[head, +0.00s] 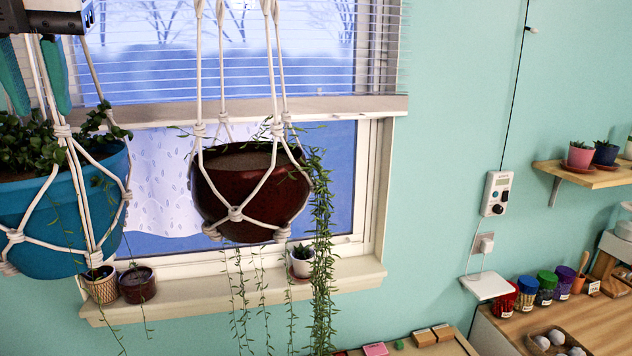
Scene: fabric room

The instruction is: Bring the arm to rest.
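My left gripper (40,108) is at the upper left of the head view, its body cut off by the top edge. Its two teal fingers point down and stand apart. White cords of a hanger pass between or behind them; I cannot tell which. The fingertips are just above or in front of a blue hanging pot (50,222) with a leafy green plant (35,148). I see nothing clearly held. My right gripper is outside the view.
A dark red pot (250,190) with trailing stems hangs in white cords before the window. Small pots stand on the sill (345,278). On the right are a wall shelf (590,178), a white controller (496,193) and a wooden table (600,318) with jars.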

